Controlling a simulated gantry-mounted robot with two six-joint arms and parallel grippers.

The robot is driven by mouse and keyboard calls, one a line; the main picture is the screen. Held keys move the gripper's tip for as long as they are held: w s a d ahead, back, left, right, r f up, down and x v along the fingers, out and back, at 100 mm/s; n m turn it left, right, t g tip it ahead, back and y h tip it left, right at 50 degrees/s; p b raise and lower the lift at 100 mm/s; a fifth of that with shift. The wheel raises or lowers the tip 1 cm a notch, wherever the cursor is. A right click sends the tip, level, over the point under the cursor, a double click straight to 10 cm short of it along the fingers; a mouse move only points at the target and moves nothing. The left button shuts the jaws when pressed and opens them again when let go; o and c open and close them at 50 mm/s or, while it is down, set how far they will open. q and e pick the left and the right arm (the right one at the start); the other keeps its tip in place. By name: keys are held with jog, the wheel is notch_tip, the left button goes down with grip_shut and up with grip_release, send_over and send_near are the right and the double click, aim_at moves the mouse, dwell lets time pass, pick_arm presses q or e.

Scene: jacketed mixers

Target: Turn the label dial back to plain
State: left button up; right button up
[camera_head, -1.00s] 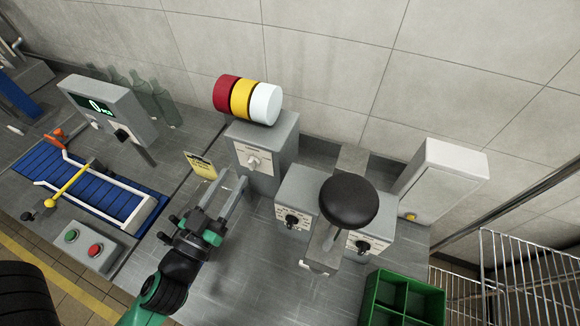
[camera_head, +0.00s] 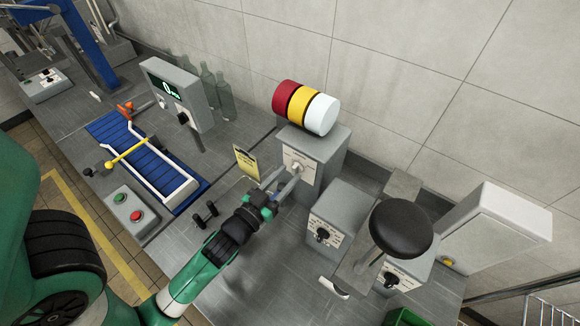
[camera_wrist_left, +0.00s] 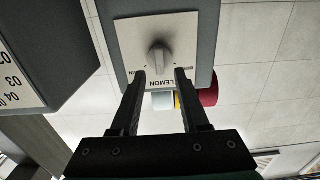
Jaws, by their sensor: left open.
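The label dial is a pale knob (camera_head: 297,167) on a white plate on the front of a grey box (camera_head: 330,150). A red, yellow and white drum lies on top of the box. In the left wrist view the knob (camera_wrist_left: 159,58) has a raised ridge running up and down the picture, in line with the LEMON marking (camera_wrist_left: 158,84). I cannot tell for sure which end is the pointer. My left gripper (camera_head: 284,184) is open in front of the dial. In the wrist view its fingertips (camera_wrist_left: 160,78) are spread to either side, just short of the knob. My right gripper is not in view.
Right of the dial box stand grey boxes with black knobs (camera_head: 322,234) and a large black domed head (camera_head: 401,228) on a post. A yellow card (camera_head: 246,162) stands left of my gripper. Further left are a blue conveyor (camera_head: 150,165), a button box (camera_head: 129,212) and a display unit (camera_head: 178,92).

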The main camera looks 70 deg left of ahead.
pick_arm(q)
jog(key=shift+x, duration=1)
jog(key=shift+f, duration=0.1)
grip_shut()
